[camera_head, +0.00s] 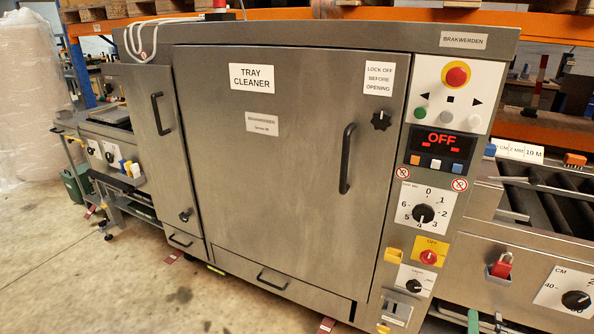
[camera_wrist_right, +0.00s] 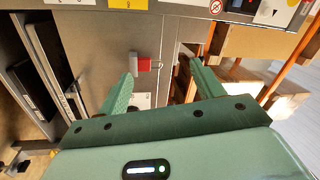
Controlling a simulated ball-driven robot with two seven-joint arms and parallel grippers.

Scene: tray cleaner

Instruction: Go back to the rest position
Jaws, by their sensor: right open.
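The steel tray cleaner (camera_head: 270,190) fills the middle of the head view, with its large door shut and its display (camera_head: 440,146) reading OFF. Neither gripper shows in the head view. In the right wrist view my right gripper (camera_wrist_right: 161,68) has its two green fingers spread apart with nothing between them. A red padlock (camera_wrist_right: 145,65) shows beyond the fingers, on the steel front, apart from them. My left gripper is not in view.
The padlock (camera_head: 501,266) hangs on the panel right of the cleaner, below a roller conveyor (camera_head: 560,205). Door handles (camera_head: 347,158) stick out from the front. An orange rack (camera_head: 545,25) stands behind. The concrete floor (camera_head: 110,285) at the lower left is clear.

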